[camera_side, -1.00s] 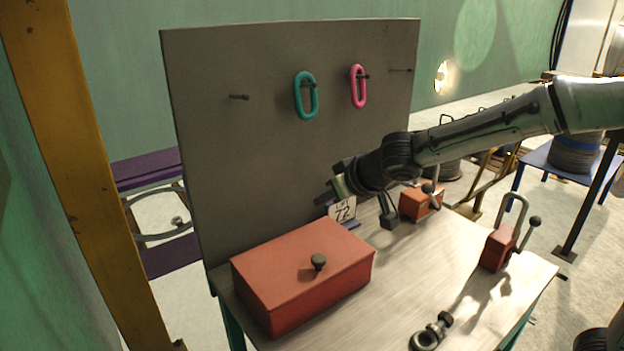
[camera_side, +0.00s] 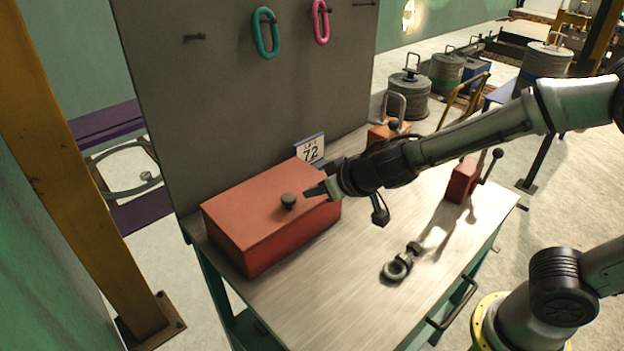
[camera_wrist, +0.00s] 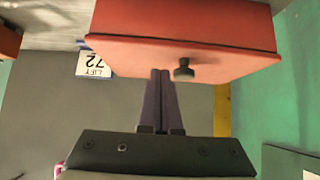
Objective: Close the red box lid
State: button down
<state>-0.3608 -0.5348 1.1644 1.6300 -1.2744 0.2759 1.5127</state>
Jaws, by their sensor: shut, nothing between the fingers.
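The red box (camera_side: 262,238) stands on the left part of the workbench, against the grey back panel. Its lid (camera_side: 250,205) lies flat on the box, with a dark round knob (camera_side: 288,201) on top. My gripper (camera_side: 308,191) is shut and empty, at the lid's right side close to the knob. In the wrist view my gripper's fingers (camera_wrist: 162,78) are together, pointing at the lid (camera_wrist: 215,58), with the knob (camera_wrist: 183,70) just to their right. I cannot tell whether the fingertips touch the lid.
A "LIFT 72" card (camera_side: 310,151) stands behind the box. A shackle (camera_side: 402,262) lies on the bench front. Red padlock-like blocks stand at the back (camera_side: 385,134) and right (camera_side: 462,180). Teal (camera_side: 265,33) and pink (camera_side: 320,20) links hang on the panel.

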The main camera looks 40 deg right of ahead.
aim_at(309, 205)
jog(key=shift+s+f+t, duration=0.2)
jog(key=shift+f+t, duration=0.1)
jog(key=shift+f, duration=0.45)
jog(key=shift+s+f+t, duration=0.2)
jog(key=shift+f+t, duration=0.1)
jog(key=shift+f, duration=0.5)
